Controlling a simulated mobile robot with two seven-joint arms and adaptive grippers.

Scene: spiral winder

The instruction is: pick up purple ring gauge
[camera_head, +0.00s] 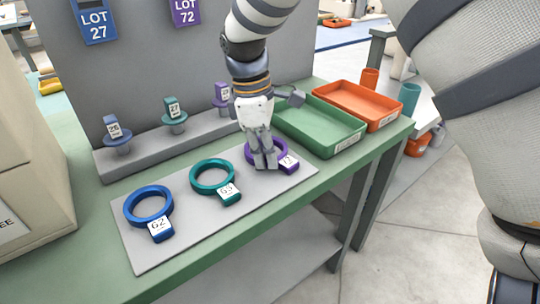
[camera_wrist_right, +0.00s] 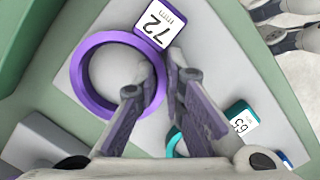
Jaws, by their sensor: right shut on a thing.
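The purple ring gauge (camera_head: 250,153) lies on the grey mat at the right end of the row, its tag pointing to the right. In the right wrist view the purple ring gauge (camera_wrist_right: 75,82) has a tag reading 72 mm. My right gripper (camera_head: 264,164) comes down over it from above and hides part of the ring. In the right wrist view my right gripper (camera_wrist_right: 160,76) has one finger inside the ring and one outside, shut on the ring wall beside the tag. The ring appears flat, at mat level. My left gripper is out of view.
A teal ring gauge (camera_head: 195,179) and a blue ring gauge (camera_head: 128,207) lie left on the grey mat (camera_head: 190,232). A green tray (camera_head: 318,128) and an orange tray (camera_head: 370,106) stand right. Behind, a grey ledge (camera_head: 145,145) holds blue, teal and purple plugs.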

